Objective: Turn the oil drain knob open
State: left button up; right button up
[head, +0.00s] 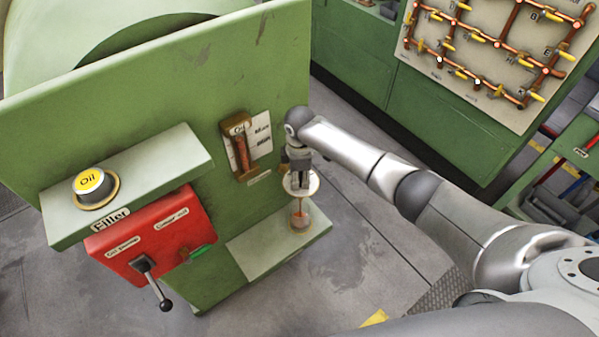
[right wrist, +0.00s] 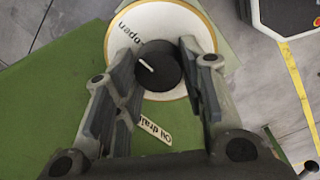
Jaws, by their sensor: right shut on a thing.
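The oil drain knob (right wrist: 160,75) is black with a white line and sits on a round white dial (right wrist: 172,20) with a yellow rim. "Open" is printed on the dial's upper left in the right wrist view. The white line lies on the knob's left part, slanting up and left. My right gripper (right wrist: 160,64) is shut on the knob, one finger at each side. In the head view my right gripper (head: 299,172) reaches down to the dial (head: 313,185) and hides the knob. My left gripper is not in view.
An "Oil drain" label (right wrist: 153,129) is beside the dial. A drain fitting (head: 300,218) stands below on a pale ledge (head: 265,238). An oil gauge (head: 240,148), an oil filler cap (head: 90,184) and a red box with a lever (head: 150,270) are left of my gripper.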

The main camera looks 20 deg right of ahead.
aim_at(300, 179)
jog(key=shift+m, duration=0.3)
dwell(0.4)
jog(key=o, duration=1)
jog(key=r, duration=1.2)
jog(key=shift+s, duration=0.35)
